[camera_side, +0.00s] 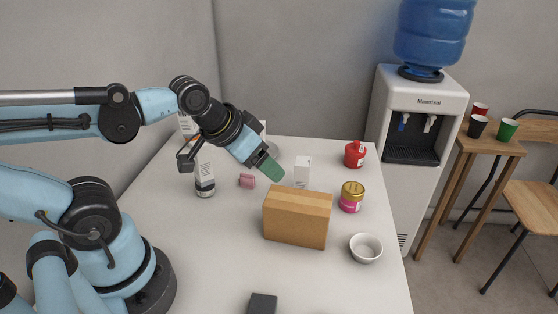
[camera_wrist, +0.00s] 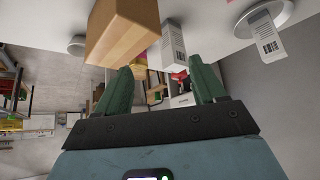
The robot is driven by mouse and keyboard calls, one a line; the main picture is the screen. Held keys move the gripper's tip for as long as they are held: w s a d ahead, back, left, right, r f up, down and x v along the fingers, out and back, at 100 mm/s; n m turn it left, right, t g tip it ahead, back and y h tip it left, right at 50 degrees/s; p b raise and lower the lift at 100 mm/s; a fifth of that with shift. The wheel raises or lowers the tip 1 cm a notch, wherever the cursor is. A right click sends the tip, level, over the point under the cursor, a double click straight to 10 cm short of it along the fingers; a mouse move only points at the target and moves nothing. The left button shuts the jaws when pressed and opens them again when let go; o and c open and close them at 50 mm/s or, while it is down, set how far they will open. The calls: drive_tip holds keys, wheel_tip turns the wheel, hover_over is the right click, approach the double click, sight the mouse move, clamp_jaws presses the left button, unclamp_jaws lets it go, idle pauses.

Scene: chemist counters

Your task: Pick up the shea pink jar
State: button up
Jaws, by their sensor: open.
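The pink jar (camera_side: 350,204) with a gold lid stands upright on the white counter, right of the wooden-looking box, in the side view.
The tan box (camera_side: 296,218) stands close to the jar. A white carton (camera_side: 302,171), a red container (camera_side: 355,154), a white bowl (camera_side: 366,248), a small pink item (camera_side: 247,181) and a black-and-white bottle (camera_side: 205,181) stand around. The counter's left front is largely clear.

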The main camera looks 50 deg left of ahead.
wheel_tip(320, 180, up, 5)
drive_tip(key=w+d+f+m+t+y, duration=0.1)
drive_tip(key=w+d+m+y, duration=0.4)
drive_tip(key=d+m, duration=0.65)
drive_tip(key=w+d+f+m+t+y, duration=0.1)
drive_tip(key=w+d+m+y, duration=0.5)
drive_tip(key=m, duration=1.1)
drive_tip(key=h, duration=0.1)
approach(354, 198)
drive_tip(key=shift+v, duration=1.05)
drive_tip(key=shift+a+f, duration=0.1)
drive_tip(key=shift+a, duration=0.05)
drive_tip(key=shift+w+a+f, duration=0.15)
drive_tip(key=shift+a+f, duration=0.05)
drive_tip(key=shift+f, duration=0.05)
drive_tip(key=x, duration=0.6)
drive_tip(key=shift+w, duration=0.15)
drive_tip(key=shift+x, duration=2.65)
drive_tip(key=shift+w+r, duration=0.1)
drive_tip(key=shift+r, duration=0.05)
